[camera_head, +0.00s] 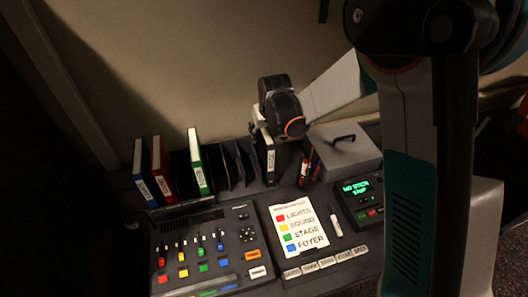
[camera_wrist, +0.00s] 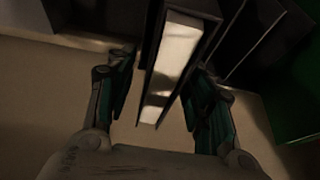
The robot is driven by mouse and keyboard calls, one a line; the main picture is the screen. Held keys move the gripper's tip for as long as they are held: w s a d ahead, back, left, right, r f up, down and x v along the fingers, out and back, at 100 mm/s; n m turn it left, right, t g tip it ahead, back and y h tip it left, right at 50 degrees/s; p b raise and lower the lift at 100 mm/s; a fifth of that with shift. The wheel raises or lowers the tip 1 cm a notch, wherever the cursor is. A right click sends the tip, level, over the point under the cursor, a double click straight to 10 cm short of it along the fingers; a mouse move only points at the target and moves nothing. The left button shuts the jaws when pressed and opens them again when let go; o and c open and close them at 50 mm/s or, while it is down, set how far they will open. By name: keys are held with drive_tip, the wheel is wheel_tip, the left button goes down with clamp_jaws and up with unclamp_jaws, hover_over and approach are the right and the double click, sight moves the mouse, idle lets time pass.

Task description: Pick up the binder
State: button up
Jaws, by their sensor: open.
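A black binder (camera_head: 267,160) with a white spine label stands upright at the right end of the rack behind the desk. My gripper (camera_wrist: 162,92) is open, with one finger on each side of the binder and a visible gap on both sides. In the head view my gripper (camera_head: 262,131) is at the binder's top, and my wrist hides part of that area. A blue binder (camera_head: 142,173), a red binder (camera_head: 162,170) and a green binder (camera_head: 198,162) stand farther left.
Empty black dividers (camera_head: 230,165) stand between the green and black binders. A pen holder (camera_head: 305,172) and a grey box (camera_head: 345,155) are close on the right. In front are the mixing console (camera_head: 180,225), a label sheet (camera_head: 298,228), a marker (camera_head: 335,222) and a lit display (camera_head: 358,190).

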drive_tip(key=shift+f, duration=0.1)
drive_tip(key=shift+c, duration=0.3)
clamp_jaws()
